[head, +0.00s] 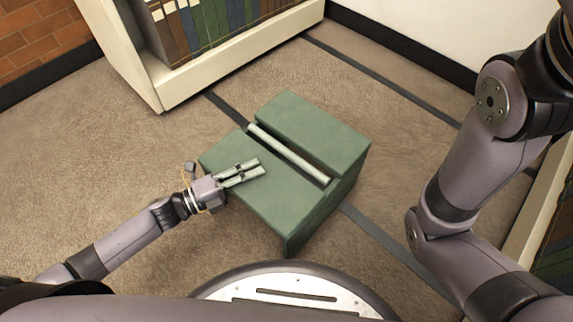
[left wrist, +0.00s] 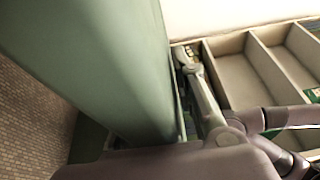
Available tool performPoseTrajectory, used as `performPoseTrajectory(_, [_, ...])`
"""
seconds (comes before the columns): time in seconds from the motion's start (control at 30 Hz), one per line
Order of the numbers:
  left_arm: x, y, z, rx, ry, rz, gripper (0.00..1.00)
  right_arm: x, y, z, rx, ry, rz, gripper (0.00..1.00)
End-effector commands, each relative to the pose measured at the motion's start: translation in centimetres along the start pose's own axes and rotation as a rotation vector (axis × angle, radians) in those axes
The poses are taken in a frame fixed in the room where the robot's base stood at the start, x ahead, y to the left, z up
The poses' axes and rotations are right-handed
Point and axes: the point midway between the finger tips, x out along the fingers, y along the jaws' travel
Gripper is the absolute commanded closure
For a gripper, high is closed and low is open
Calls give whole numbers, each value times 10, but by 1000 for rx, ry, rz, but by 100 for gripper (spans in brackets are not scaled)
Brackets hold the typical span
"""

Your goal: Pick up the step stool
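The step stool (head: 315,125) is green, with two levels and a pale round handle bar (head: 288,154) lying in the gap between them. It stands upright on the carpet at the centre of the head view. My left gripper (head: 260,167) is over the lower step, left of the handle bar and apart from it. Its two fingers are parted with nothing between them. Whether they touch the step is unclear. In the left wrist view, a large green surface of the stool (left wrist: 95,60) fills the left side. My right gripper is out of sight; only its arm shows.
A cream bookshelf (head: 215,62) with upright volumes stands behind the stool. Another shelf edge (head: 530,205) is at the right, behind my right arm. Empty shelf compartments (left wrist: 245,75) show in the left wrist view. Carpet (head: 90,160) to the left is clear.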

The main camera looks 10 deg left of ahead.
Motion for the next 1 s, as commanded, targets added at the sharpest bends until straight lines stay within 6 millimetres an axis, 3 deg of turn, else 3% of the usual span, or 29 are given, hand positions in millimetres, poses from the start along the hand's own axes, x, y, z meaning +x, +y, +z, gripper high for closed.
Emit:
performPoseTrajectory(0.33, [0,0,0,0,0,1,100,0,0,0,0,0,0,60])
performPoseTrajectory(1.0, [1,-4,0,2,2,-8,100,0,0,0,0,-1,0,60])
